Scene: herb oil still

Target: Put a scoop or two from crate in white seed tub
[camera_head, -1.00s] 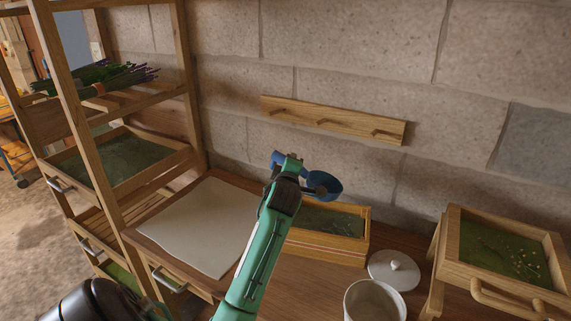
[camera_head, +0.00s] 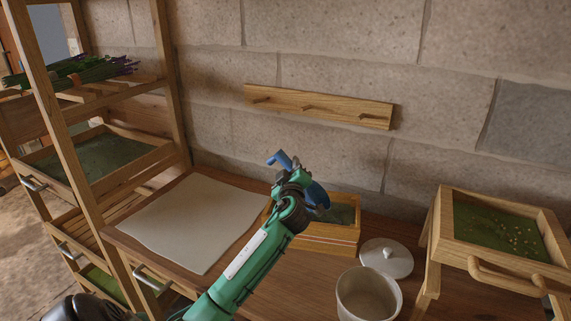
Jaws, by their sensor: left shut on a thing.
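My left gripper (camera_head: 298,181) is shut on the blue scoop (camera_head: 319,196). The scoop's hooked handle end (camera_head: 279,158) sticks out above the gripper, and its bowl shows partly behind it, tilted over the wooden crate. The crate (camera_head: 327,247) stands on the bench against the wall, with dark green contents; my arm hides its left part. I cannot tell whether the bowl touches the contents or holds anything. The white tub (camera_head: 368,298) stands open in front of the crate, its inside partly visible. My right gripper is not in view.
The white lid (camera_head: 386,258) lies on the bench between crate and tub. A raised wooden tray (camera_head: 497,262) stands at right. A pale sheet (camera_head: 190,222) covers the bench at left, beside a wooden rack (camera_head: 66,120). A peg rail (camera_head: 320,106) is on the wall.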

